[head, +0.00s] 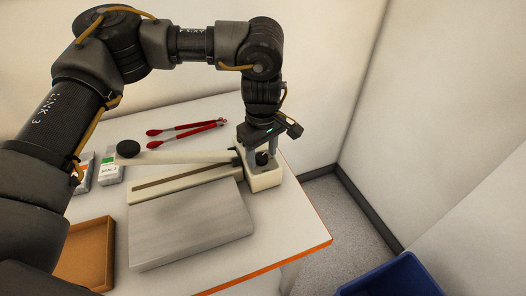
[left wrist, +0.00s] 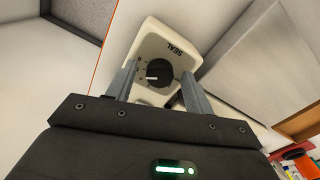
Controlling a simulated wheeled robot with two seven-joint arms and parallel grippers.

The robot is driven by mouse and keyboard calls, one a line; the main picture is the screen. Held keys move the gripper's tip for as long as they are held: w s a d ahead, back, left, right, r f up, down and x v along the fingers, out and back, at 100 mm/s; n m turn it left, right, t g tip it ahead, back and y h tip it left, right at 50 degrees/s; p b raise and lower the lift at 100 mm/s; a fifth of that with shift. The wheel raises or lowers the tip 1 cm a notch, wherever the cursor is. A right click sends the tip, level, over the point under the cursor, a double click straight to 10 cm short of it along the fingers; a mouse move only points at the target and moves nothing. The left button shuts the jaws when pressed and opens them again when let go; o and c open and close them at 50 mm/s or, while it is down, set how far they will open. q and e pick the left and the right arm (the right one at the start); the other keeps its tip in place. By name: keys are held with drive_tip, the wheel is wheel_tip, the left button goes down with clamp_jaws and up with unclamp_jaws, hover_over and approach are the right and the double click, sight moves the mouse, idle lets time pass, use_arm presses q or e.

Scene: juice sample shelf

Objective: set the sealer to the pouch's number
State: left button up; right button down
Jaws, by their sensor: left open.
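The cream sealer (head: 265,181) stands at the table's right end, with a long arm ending in a black knob (head: 128,148). Its round black dial (left wrist: 158,74) has a white pointer line toward the left of the left wrist view, and "SEAL" is printed beside it. The dial's number marks are too small to read. My left gripper (head: 262,153) is over the dial, open, with one finger on each side of it; I cannot tell whether they touch. A pouch (head: 110,169) with a green mark and small print, perhaps "SEAL" and a number, lies at the left. My right gripper is out of view.
Another pouch (head: 82,176) is partly hidden by my left arm. A grey plate (head: 190,228) lies before the sealer, a brown tray (head: 88,252) at front left, red tongs (head: 188,130) behind. A blue bin (head: 395,280) stands on the floor at right.

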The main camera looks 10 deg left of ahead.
sight(263, 156)
use_arm(q)
wheel_tip(263, 156, up, 11)
drive_tip(key=b, duration=0.1)
idle(0.3)
drive_tip(key=shift+f, duration=0.15)
